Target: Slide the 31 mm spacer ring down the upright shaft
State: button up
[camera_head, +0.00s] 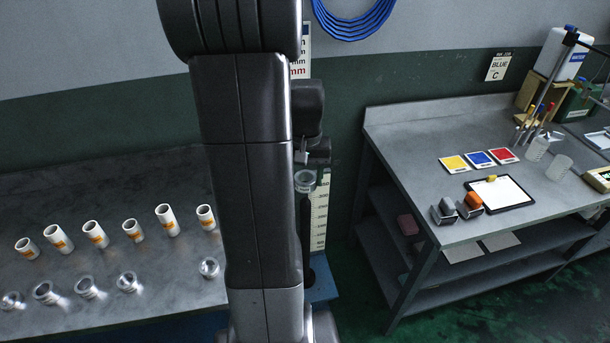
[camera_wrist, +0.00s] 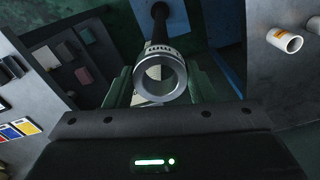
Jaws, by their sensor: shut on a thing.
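My gripper (camera_head: 312,160) is shut on a silvery metal spacer ring (camera_head: 305,181), held in the air beside my arm. In the wrist view the ring (camera_wrist: 160,78) sits between the two finger ends, its open bore facing the camera and dark markings on its side. No shaft shows through the bore. A dark shaft (camera_wrist: 159,27) with a rounded end shows beyond the ring's upper edge. I cannot tell the gap between them. In the head view my arm hides much of the area around the ring.
A pale measuring scale (camera_head: 320,210) stands right of the ring. Several white tubes with orange labels (camera_head: 95,234) and several metal rings (camera_head: 87,287) stand on the left bench (camera_head: 60,190). A grey workbench (camera_head: 415,150) with cards and a clipboard is at right.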

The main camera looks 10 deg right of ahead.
aim_at(306, 199)
jog(key=shift+f+b, duration=3.5)
jog(key=shift+f, duration=1.15)
jog(key=o, duration=1.1)
notch_tip(306, 199, up, 14)
jog(key=shift+f, duration=0.1)
notch_tip(306, 199, down, 14)
jog(key=shift+f, duration=0.1)
jog(key=shift+r+p, duration=1.15)
jog(key=shift+r, duration=0.5)
